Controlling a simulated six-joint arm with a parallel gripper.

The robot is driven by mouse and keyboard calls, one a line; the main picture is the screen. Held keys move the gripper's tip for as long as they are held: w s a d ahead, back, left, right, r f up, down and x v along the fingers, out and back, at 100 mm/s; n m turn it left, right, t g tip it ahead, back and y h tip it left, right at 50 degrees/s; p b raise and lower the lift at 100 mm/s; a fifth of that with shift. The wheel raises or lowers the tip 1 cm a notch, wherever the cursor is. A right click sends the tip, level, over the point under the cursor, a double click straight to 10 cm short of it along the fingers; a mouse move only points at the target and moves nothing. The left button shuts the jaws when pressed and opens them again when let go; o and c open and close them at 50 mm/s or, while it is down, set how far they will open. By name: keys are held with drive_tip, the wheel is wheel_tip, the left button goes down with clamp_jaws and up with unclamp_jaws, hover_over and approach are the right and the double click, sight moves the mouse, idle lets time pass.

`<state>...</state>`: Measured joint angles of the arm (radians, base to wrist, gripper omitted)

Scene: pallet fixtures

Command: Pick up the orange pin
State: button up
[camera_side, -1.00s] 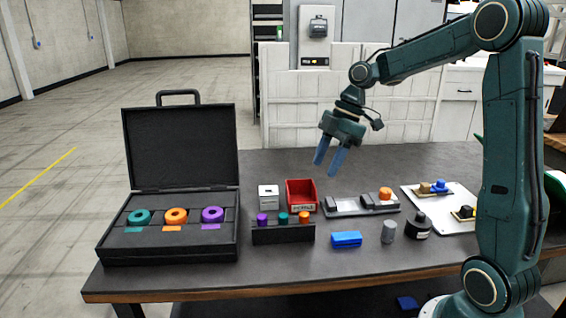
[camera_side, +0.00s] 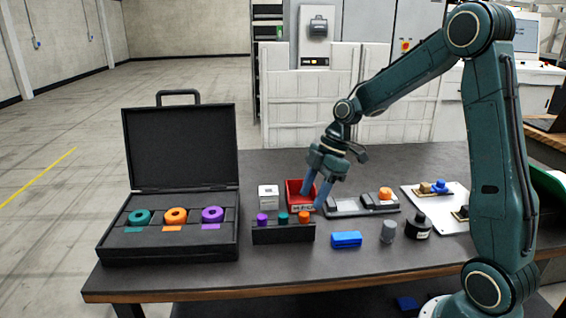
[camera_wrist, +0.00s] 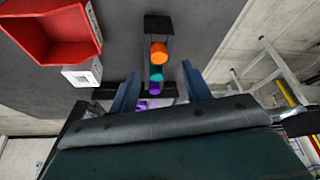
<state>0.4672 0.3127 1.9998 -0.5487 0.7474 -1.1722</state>
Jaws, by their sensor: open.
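The orange pin (camera_side: 304,216) stands at the right end of a black rack (camera_side: 283,236), beside a teal pin (camera_side: 283,218) and a purple pin (camera_side: 262,219). In the wrist view the orange pin (camera_wrist: 159,52) is at the upper middle, ahead of my fingertips and roughly between their lines. My gripper (camera_side: 312,199) is open and empty, tilted downward just above and behind the orange pin in the side view. Both fingers of my gripper (camera_wrist: 160,73) also show in the wrist view. The pin's lower part is hidden in the rack.
A red bin (camera_side: 296,187) and a white box (camera_side: 268,197) stand behind the rack. A grey fixture (camera_side: 345,208) with an orange-topped piece is at right. A blue block (camera_side: 346,239), grey cylinder (camera_side: 388,231) and black bottle (camera_side: 418,227) stand in front. An open black case (camera_side: 165,250) holds rings at left.

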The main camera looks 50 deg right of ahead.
sight(305, 213)
drive_tip(key=shift+x, duration=2.6)
drive_tip(key=shift+d, duration=0.2)
clamp_jaws()
wheel_tip(305, 213, up, 20)
drive_tip(key=shift+w, duration=0.1)
